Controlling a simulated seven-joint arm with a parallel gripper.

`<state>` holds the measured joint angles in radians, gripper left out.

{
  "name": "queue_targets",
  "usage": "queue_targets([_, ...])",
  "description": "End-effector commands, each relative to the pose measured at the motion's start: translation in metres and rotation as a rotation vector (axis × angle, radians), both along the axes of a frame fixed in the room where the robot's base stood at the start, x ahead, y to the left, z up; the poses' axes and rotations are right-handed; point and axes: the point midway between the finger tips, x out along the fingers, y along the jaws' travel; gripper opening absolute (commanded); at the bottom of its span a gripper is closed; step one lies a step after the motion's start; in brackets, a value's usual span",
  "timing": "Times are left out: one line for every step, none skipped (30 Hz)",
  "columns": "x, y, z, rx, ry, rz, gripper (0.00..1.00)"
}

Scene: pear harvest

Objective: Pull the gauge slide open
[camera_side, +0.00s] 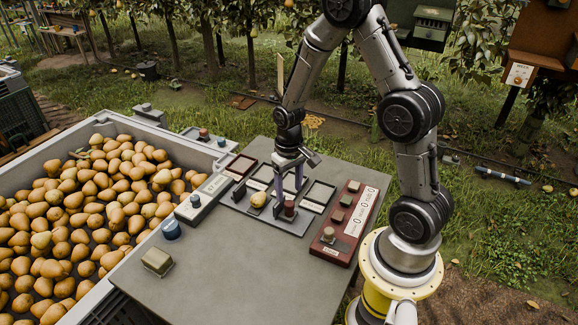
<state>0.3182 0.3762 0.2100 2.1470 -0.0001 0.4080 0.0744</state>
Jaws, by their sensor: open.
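I cannot tell whether the fingers touch the knob, or how far the slide is open.
A red panel (346,222) with buttons is at right, a pale box with a blue knob (194,201) at left. A large bin (101,118) of pears stands left.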

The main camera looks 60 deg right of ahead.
Motion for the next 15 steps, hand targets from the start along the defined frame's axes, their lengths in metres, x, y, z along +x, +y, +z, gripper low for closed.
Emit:
queue_targets([0.002,-0.001,0.014,-0.003,-0.009,0.0,0.67])
queue_targets([0.002,-0.001,0.021,-0.003,-0.009,0.0,0.67])
queue_targets([0.002,-0.001,0.03,-0.003,-0.009,0.0,0.67])
queue_targets([0.002,-0.001,0.036,-0.002,-0.008,0.0,0.67])
queue_targets([0.001,0.0,0.042,-0.002,-0.008,0.0,0.67])
queue_targets([0.001,0.0,0.05,-0.002,-0.007,0.0,0.67])
queue_targets([0.001,0.0,0.056,-0.002,-0.007,0.0,0.67])
queue_targets([0.001,0.0,0.061,-0.002,-0.007,0.0,0.67])
queue_targets([0.001,0.0,0.067,-0.002,-0.006,0.0,0.67])
queue_targets([0.001,0.0,0.072,-0.002,-0.006,0.0,0.67])
queue_targets([0.001,0.0,0.075,-0.002,-0.005,0.0,0.67])
queue_targets([0.001,0.0,0.08,-0.002,-0.004,0.0,0.67])
queue_targets([0.001,0.0,0.083,-0.001,-0.003,0.0,0.67])
queue_targets([0.001,0.0,0.085,-0.002,-0.004,0.0,0.67])
queue_targets([0.0,0.0,0.088,-0.001,-0.003,0.0,0.67])
